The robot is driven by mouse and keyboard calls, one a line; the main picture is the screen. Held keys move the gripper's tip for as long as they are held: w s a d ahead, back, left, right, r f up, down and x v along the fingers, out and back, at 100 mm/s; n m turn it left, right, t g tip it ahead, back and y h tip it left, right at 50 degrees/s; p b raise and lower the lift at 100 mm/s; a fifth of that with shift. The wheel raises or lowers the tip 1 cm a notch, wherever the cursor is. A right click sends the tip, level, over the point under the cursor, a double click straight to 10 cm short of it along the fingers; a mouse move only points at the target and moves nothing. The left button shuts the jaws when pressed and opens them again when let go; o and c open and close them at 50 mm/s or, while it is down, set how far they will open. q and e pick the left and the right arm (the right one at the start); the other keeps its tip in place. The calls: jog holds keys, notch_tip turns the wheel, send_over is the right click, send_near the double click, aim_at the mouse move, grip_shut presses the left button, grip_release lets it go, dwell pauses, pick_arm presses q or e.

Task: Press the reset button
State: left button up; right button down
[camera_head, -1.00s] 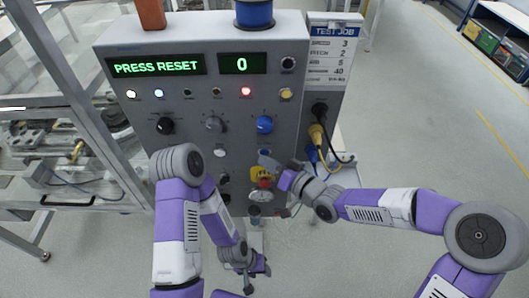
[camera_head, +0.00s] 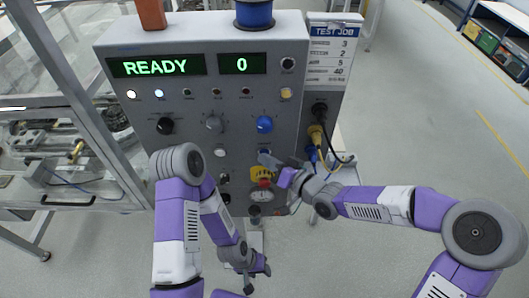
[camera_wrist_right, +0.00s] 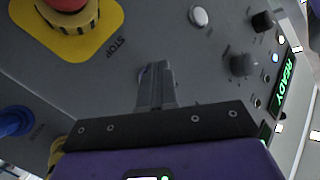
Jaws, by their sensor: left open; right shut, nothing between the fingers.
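The grey control panel (camera_head: 140,100) stands in front of me, its green display (camera_head: 155,66) reading READY. My right gripper (camera_head: 266,157) is shut and empty, its fingertips at the panel face below the blue knob (camera_head: 264,124). My left gripper (camera_head: 252,277) is open and hangs low, apart from the panel.
A red stop button (camera_wrist_right: 72,5) on a yellow plate sits close to the right gripper. A white button (camera_wrist_right: 198,17) is nearby. Yellow and blue cables (camera_head: 317,138) hang at the panel's right side. A blue spool (camera_head: 254,14) stands on top.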

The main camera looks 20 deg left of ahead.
dwell(0.4)
jog(key=shift+s+d, duration=0.2)
jog(key=shift+s, duration=0.55)
jog(key=shift+s+b, duration=0.1)
jog(key=shift+b, duration=0.2)
jog(key=s, duration=0.2)
jog(key=s+d, duration=0.1)
jog(key=s, duration=0.1)
jog(key=shift+s+d+b, duration=0.2)
jog(key=shift+s+b, duration=0.1)
jog(key=shift+b, duration=0.1)
